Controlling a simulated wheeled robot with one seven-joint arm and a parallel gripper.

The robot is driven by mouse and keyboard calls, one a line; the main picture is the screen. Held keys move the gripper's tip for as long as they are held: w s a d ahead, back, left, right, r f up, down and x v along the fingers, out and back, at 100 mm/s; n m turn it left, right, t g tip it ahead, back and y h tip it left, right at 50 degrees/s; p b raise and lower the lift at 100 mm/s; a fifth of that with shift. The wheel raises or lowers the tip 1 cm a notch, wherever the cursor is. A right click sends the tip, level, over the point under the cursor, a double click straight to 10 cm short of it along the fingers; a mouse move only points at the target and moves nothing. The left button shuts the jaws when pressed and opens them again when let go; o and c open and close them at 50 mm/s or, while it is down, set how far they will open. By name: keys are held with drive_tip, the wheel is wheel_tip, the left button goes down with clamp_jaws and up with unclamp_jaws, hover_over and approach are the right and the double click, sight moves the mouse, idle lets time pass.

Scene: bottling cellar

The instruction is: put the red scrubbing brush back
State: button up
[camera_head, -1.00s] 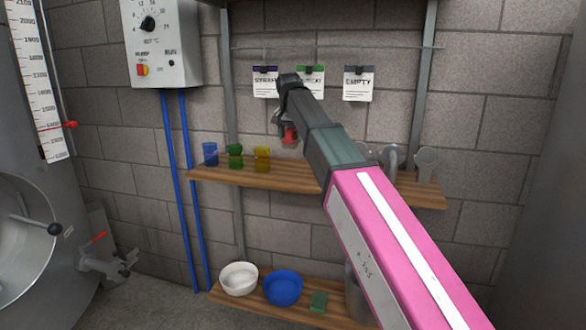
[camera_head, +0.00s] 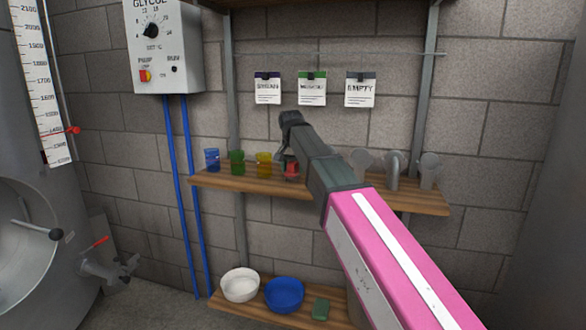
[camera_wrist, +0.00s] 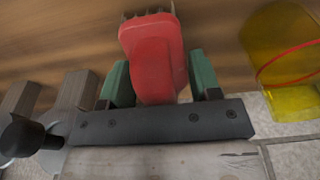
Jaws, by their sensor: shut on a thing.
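The red scrubbing brush (camera_head: 291,171) is just right of the yellow cup, at the upper wooden shelf (camera_head: 230,181). My gripper (camera_head: 288,158) is above it, pointing down and shut on it. In the wrist view the red brush (camera_wrist: 153,60) is between the two green fingers of my gripper (camera_wrist: 160,82), with bristle tips showing at the top edge. The wooden shelf (camera_wrist: 65,40) lies behind it. The brush looks very near or on the shelf; I cannot tell whether it touches. My forearm hides part of the shelf to the right.
A blue cup (camera_head: 212,160), a green cup (camera_head: 237,163) and a yellow cup (camera_head: 264,164) stand left of the brush. Metal fittings (camera_head: 428,171) stand to the right. Label cards (camera_head: 312,90) hang above. A lower shelf holds a white bowl (camera_head: 240,286) and a blue bowl (camera_head: 285,293).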

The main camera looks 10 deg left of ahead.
drive_tip(key=shift+f, duration=0.1)
drive_tip(key=o, duration=0.9)
drive_tip(key=r, duration=0.4)
drive_tip(key=s+r, duration=0.1)
drive_tip(key=r, duration=0.7)
drive_tip(key=shift+s+a+r, duration=0.1)
drive_tip(key=shift+s+a, duration=0.05)
drive_tip(key=shift+s, duration=0.25)
